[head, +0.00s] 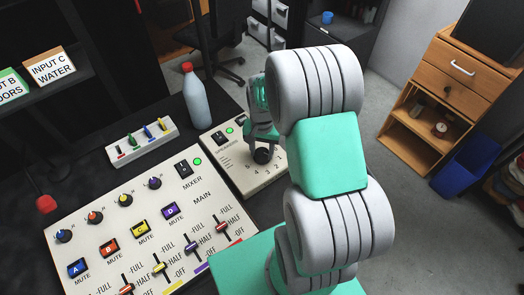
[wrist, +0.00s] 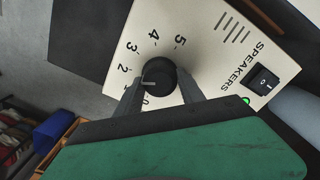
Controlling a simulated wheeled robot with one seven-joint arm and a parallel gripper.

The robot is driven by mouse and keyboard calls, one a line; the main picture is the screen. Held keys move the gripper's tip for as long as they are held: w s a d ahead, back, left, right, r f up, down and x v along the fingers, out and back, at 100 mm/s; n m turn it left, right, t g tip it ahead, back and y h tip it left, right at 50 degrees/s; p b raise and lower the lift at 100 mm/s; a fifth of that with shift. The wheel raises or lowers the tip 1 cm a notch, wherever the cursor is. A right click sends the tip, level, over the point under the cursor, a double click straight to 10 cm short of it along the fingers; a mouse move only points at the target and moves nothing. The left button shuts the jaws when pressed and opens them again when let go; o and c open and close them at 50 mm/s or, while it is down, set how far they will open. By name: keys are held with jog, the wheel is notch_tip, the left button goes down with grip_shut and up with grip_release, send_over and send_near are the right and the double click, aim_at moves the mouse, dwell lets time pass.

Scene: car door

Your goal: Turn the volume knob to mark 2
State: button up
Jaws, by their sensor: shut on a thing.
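The black volume knob (head: 263,156) is on the cream speaker panel (head: 231,169), which has a number scale around the knob. In the wrist view the knob (wrist: 160,73) sits between the two grey fingers of my gripper (wrist: 161,84), which is shut on it. The white pointer line on the knob points left, roughly toward mark 1, beside the left finger. Mark 2 (wrist: 124,68) is visible just up and left of that finger. The low end of the scale is partly hidden by the finger. In the head view my gripper (head: 262,140) reaches down onto the knob.
The speaker panel also has a black power switch (wrist: 263,80) beside a lit green lamp (wrist: 245,100). The larger mixer panel (head: 92,230) with knobs and sliders lies left. A bottle (head: 196,98) and a small switch box (head: 142,142) stand behind.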

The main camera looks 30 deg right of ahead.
aim_at(262, 152)
jog(key=shift+m, duration=0.6)
jog(key=o, duration=1.4)
jog(key=shift+c, duration=0.2)
notch_tip(262, 152, up, 8)
jog(key=shift+f+b, duration=0.1)
jog(key=shift+b, duration=0.4)
